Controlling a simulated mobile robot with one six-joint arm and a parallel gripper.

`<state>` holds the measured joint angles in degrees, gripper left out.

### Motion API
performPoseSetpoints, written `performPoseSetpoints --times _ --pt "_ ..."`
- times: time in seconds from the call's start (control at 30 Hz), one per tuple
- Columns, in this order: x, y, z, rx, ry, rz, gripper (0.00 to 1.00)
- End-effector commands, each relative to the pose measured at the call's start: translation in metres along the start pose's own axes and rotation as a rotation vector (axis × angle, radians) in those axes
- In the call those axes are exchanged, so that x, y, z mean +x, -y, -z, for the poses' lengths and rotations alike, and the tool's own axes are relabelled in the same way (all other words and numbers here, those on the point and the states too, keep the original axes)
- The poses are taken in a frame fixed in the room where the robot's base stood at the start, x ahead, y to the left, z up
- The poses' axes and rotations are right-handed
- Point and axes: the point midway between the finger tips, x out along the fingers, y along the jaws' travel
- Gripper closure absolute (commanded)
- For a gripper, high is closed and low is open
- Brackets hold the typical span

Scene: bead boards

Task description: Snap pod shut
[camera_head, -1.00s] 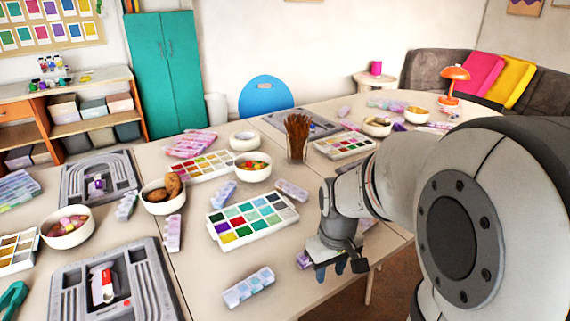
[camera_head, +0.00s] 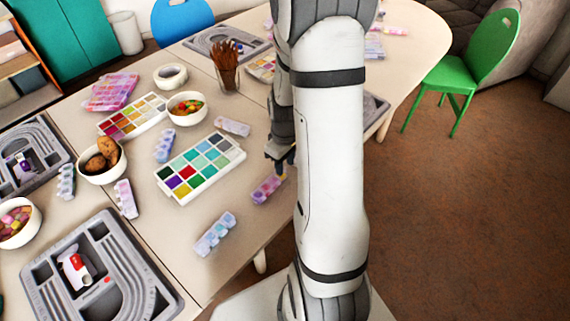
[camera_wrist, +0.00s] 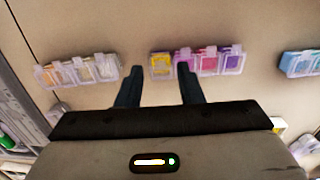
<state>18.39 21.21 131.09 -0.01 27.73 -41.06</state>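A pod (camera_head: 267,189), a small clear strip of lidded compartments with pink and purple contents, lies near the table's edge in the head view. In the wrist view the same-looking pod (camera_wrist: 208,64) shows yellow, pink and purple compartments; whether each lid is fully closed I cannot tell. My gripper (camera_wrist: 159,72) is open and empty, its fingertips just short of the pod's yellow end in the picture. In the head view my gripper (camera_head: 281,160) is beside and above the pod, partly hidden by my arm.
Other pods lie nearby, one pale (camera_head: 215,234) and one lilac (camera_head: 232,126). A palette of coloured squares (camera_head: 236,154) sits left of the gripper. A grey bead board (camera_head: 45,290) lies at front left. A green chair (camera_head: 470,65) stands off the table's right side.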

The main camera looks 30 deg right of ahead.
Motion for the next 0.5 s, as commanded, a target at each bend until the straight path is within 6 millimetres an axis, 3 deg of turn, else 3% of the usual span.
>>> performPoseSetpoints --times 0.2,0.43,0.5 --pt "0.0153 -0.0003 -0.0006 0.002 0.000 0.000 0.66" --pt "0.0158 -0.0007 -0.0007 0.003 -0.001 0.000 0.66" --pt "0.0157 -0.0007 -0.0007 0.003 0.000 0.000 0.70"
